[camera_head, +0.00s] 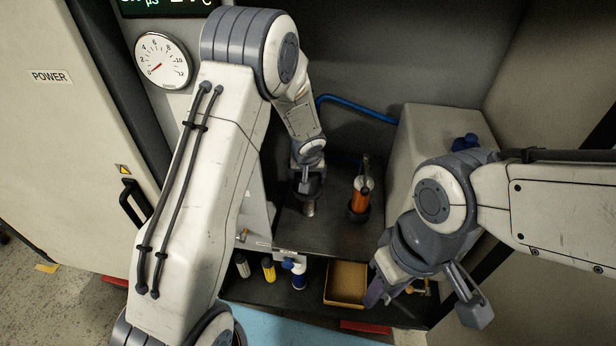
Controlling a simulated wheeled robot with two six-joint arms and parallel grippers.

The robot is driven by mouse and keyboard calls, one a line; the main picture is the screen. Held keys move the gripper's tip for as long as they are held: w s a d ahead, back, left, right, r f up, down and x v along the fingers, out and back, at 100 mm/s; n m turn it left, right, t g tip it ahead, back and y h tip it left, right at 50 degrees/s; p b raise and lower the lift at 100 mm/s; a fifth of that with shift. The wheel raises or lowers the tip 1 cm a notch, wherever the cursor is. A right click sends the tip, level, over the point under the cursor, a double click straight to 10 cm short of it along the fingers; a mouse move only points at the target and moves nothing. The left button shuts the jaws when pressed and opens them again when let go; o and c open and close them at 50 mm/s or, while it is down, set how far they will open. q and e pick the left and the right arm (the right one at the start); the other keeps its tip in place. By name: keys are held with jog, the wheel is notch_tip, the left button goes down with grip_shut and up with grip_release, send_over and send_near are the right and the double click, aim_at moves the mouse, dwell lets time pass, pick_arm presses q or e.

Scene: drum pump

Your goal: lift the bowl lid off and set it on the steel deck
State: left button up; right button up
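The steel deck (334,236) is a dark flat surface in the middle of the head view. My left gripper (306,186) points down over the deck at a small grey metal cylinder (309,208). Its fingers are small and partly hidden, so I cannot tell whether they hold it. An orange cylinder (361,196) with a dark handle on top stands upright in a dark round base just right of my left gripper. I cannot clearly make out which part is the bowl lid. My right gripper (426,298) is open, fingers wide apart, at the front right.
A lower shelf holds a yellow-brown tray (346,284), a blue-and-white bottle (296,273) and a yellow container (268,268). A pale housing (440,135) stands behind right. A round gauge (162,61) is at the upper left. The deck's front part is bare.

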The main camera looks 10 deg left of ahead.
pick_arm(q)
jog(key=shift+w+r+p, duration=0.25)
jog(key=shift+r+p, duration=0.15)
jog(key=shift+r, duration=0.3)
notch_tip(320, 180, up, 6)
jog(key=p, duration=0.3)
jog(key=shift+r, duration=0.2)
jog(key=w+a+p, duration=0.1)
jog(key=w, duration=1.8)
jog(key=shift+w+a+f, duration=0.15)
jog(key=shift+a+f, duration=0.25)
